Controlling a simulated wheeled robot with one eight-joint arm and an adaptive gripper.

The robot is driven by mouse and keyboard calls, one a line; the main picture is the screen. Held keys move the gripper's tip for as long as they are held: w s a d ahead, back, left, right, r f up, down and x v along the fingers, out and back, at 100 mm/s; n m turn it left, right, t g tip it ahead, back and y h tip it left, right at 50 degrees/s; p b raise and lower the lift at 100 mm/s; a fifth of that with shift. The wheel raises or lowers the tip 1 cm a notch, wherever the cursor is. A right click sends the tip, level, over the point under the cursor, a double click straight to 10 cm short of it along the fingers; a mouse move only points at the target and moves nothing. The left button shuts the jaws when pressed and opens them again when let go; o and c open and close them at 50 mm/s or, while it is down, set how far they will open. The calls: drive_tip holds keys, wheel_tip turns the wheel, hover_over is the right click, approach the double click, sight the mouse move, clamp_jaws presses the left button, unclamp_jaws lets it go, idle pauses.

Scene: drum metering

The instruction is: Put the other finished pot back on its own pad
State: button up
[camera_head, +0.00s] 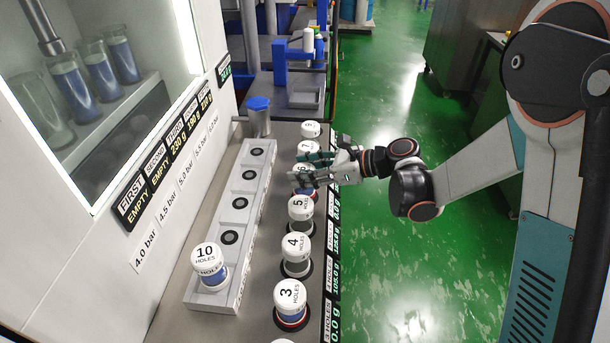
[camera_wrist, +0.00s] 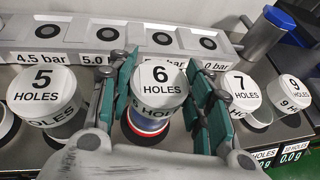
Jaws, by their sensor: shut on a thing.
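My gripper (camera_head: 312,171) is shut on the white-lidded 6 HOLES pot (camera_wrist: 158,82), with green-sided fingers at both its sides in the wrist view. This pot has a blue body with a red ring at its base. It is upright at its place in the pot row, over a dark pad (camera_wrist: 135,138); I cannot tell whether its base touches the pad. The 10 HOLES pot (camera_head: 208,268) stands upright on the near end of the pale rail (camera_head: 262,190).
The 5 HOLES pot (camera_wrist: 42,92) and 7 HOLES pot (camera_wrist: 243,92) stand close on either side. The 4 HOLES (camera_head: 295,250) and 3 HOLES (camera_head: 290,300) pots stand nearer. Several rail spots are empty. A blue-topped metal cylinder (camera_head: 259,118) stands beyond the rail.

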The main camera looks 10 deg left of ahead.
drive_tip(key=shift+f, duration=0.3)
drive_tip(key=shift+f, duration=0.2)
drive_tip(key=o, duration=1.3)
drive_tip(key=shift+r, duration=0.1)
drive_tip(key=shift+r, duration=0.1)
